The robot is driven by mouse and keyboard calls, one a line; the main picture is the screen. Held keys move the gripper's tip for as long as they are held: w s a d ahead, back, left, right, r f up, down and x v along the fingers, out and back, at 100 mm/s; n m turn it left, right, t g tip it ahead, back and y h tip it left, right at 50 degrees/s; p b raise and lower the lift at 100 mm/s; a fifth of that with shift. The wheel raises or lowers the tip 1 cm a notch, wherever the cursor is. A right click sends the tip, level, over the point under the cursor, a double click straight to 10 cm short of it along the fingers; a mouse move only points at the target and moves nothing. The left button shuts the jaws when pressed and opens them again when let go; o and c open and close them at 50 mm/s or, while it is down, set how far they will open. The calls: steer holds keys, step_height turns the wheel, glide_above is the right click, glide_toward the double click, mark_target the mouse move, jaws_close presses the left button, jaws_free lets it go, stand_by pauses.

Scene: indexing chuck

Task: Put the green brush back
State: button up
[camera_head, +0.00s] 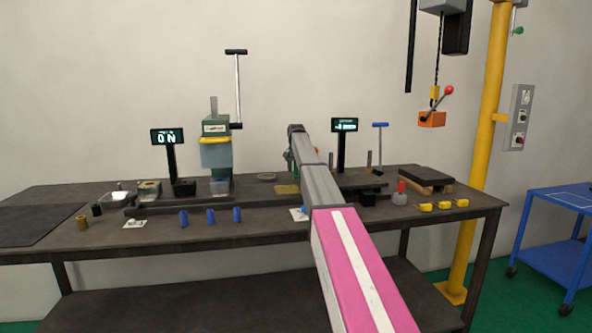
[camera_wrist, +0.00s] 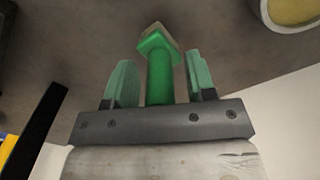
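The green brush (camera_wrist: 160,75) shows in the wrist view. Its handle lies between the two pale green fingers of my gripper (camera_wrist: 161,85), and its flared green head with a tan end points away from the palm. A narrow gap shows on each side between the handle and the fingers, so the fingers look open around it. The near end of the handle is hidden behind the gripper body.
A pale round dish with yellow contents (camera_wrist: 292,10) is near the gripper. In the head view, a green press (camera_head: 216,150), a display (camera_head: 344,125) and a blue T-handle (camera_head: 380,126) stand near my arm. Several blue pieces (camera_head: 211,216) line the front. The bench's left end is clearer.

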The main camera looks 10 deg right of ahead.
steer(key=shift+r, duration=0.1)
step_height(320, 180, up, 12)
stand_by(0.5)
